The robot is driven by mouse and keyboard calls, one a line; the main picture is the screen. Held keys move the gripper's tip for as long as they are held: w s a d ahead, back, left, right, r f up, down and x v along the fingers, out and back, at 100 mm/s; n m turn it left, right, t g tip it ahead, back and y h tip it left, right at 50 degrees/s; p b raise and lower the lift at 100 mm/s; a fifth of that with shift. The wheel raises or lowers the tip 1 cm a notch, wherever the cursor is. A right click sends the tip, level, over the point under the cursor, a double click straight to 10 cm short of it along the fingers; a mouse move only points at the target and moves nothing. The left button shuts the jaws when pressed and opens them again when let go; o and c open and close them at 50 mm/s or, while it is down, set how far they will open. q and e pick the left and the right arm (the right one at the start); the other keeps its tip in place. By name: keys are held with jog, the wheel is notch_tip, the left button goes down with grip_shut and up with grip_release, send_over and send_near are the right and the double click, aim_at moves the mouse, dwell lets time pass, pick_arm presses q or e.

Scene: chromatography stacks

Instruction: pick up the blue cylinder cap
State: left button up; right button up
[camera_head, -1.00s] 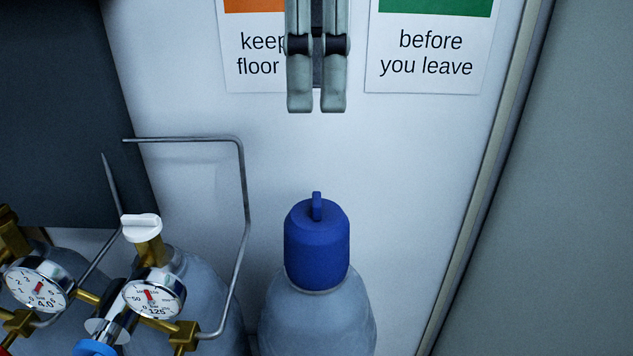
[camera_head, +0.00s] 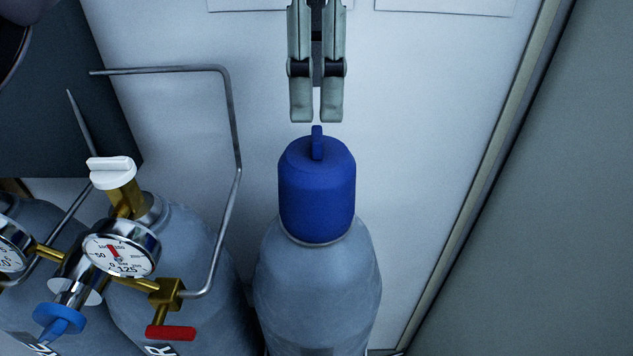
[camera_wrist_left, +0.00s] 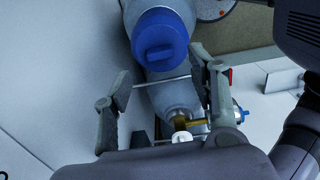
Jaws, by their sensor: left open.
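The blue cylinder cap (camera_head: 316,195) sits upright on top of a grey gas cylinder (camera_head: 318,290) in the head view. It has a small raised tab on its top. My left gripper (camera_head: 316,120) points down just above the tab, apart from it, with a narrow gap between its fingers in this view. In the left wrist view, the cap (camera_wrist_left: 160,38) is beyond the fingertips, and my left gripper (camera_wrist_left: 150,85) shows widely spread fingers with nothing between them. My right gripper is not in view.
Gas cylinders with a pressure gauge (camera_head: 119,252), a white knob (camera_head: 111,172) and brass fittings stand to the left. A bent metal pipe (camera_head: 236,170) rises between them and the capped cylinder. A white wall panel (camera_head: 430,90) is close behind; the space right of the cap is free.

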aim_at(317, 133)
pick_arm(q)
jog(key=shift+s+f, duration=0.1)
jog(key=shift+f, duration=0.3)
notch_tip(317, 133, down, 5)
jog(key=shift+r+p, duration=0.1)
jog(key=shift+p, duration=0.6)
jog(key=shift+c, duration=0.5)
grip_shut()
